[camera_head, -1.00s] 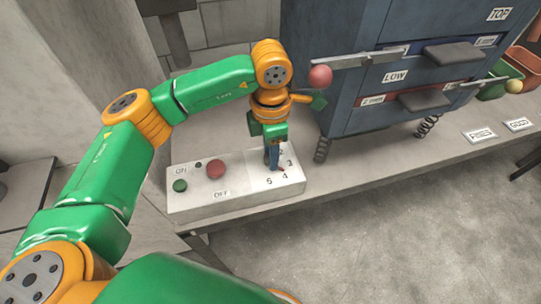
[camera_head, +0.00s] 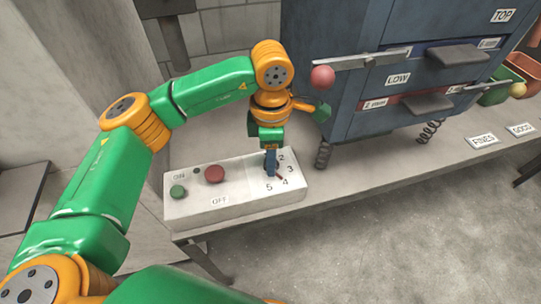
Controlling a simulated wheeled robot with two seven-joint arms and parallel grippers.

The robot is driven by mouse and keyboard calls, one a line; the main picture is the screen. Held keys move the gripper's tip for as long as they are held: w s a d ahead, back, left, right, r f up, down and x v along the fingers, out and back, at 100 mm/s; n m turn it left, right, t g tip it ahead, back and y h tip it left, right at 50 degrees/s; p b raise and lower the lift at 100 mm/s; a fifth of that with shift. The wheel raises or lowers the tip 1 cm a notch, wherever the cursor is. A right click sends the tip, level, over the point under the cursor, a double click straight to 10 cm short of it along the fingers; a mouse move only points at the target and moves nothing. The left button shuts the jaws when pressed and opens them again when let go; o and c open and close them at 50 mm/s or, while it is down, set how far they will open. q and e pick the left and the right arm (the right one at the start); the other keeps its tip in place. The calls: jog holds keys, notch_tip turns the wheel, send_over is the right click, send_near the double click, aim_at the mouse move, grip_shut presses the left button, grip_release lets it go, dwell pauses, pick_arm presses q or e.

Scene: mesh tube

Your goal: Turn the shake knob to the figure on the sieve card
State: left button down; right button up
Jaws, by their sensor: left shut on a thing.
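The shake knob sits on the right part of the pale control box (camera_head: 235,212), among the figures 2, 3, 4 and 5. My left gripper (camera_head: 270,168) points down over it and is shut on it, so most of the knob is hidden. A small dark red pointer (camera_head: 279,177) shows at its right, aimed about at the 4. The blue sieve machine stands behind, with a LOW label (camera_head: 398,79) and a small card (camera_head: 375,104) on the red-fronted lower drawer that seems to read 2 mm. A card on the upper drawer (camera_head: 488,44) is too small to read. My right gripper is out of view.
A green button (camera_head: 178,191) and a red button (camera_head: 214,174) are on the box, left of the knob. A red ball-ended lever (camera_head: 322,76) sticks out behind my left wrist. FINES (camera_head: 483,141) and GOOD (camera_head: 520,129) labels lie on the bench at right.

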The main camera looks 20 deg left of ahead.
pick_arm(q)
jog(key=shift+c, duration=2.3)
grip_release()
jog(key=shift+d, duration=0.1)
